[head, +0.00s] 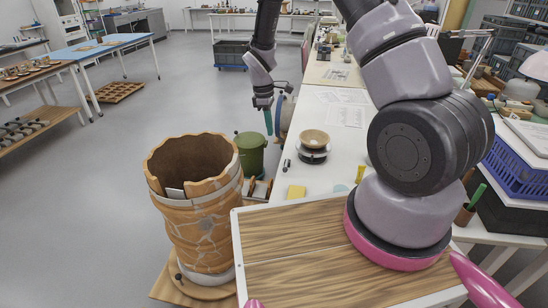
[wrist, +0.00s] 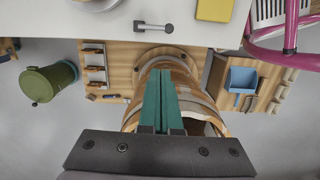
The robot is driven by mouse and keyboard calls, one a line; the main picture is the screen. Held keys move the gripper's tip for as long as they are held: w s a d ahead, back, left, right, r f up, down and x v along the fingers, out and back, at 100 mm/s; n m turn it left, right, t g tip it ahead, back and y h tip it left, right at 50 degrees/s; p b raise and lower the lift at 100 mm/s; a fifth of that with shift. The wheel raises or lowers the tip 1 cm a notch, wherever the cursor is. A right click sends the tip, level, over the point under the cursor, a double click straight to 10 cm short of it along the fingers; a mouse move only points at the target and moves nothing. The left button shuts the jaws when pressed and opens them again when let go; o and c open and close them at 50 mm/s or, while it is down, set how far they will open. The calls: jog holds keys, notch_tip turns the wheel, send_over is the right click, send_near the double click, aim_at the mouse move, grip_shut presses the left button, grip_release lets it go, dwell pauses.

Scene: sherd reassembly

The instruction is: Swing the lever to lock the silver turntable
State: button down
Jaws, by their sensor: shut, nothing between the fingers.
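The silver turntable (head: 314,157) stands on the white bench with a tan bowl (head: 314,138) on top. In the wrist view only a slice of its round edge (wrist: 97,5) shows at the top left. A small lever with dark ends (wrist: 153,28) lies flat near the bench edge, right of the turntable in that view; it also shows in the head view (head: 287,165). My gripper (head: 268,133) is shut and empty, its teal fingers (wrist: 161,74) pointing down. It is beyond the lever in the head view and apart from it.
A large cracked clay vessel (head: 205,225) stands beside the bench, under my fingers in the wrist view. A green bin (head: 251,154) is near it. A yellow block (head: 296,192) lies on the bench.

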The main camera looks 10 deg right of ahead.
jog(key=shift+a+f, duration=0.2)
jog(key=shift+f, duration=0.1)
send_near(286, 165)
jog(key=a+f, duration=0.4)
jog(key=d+f, duration=0.2)
jog(key=shift+s+d, duration=0.1)
jog(key=shift+d, duration=0.15)
jog(key=shift+s+d+f, duration=0.15)
jog(key=shift+d+f, duration=0.1)
jog(key=shift+d, duration=0.05)
jog(key=shift+d+n, duration=0.1)
jog(key=shift+n, duration=0.3)
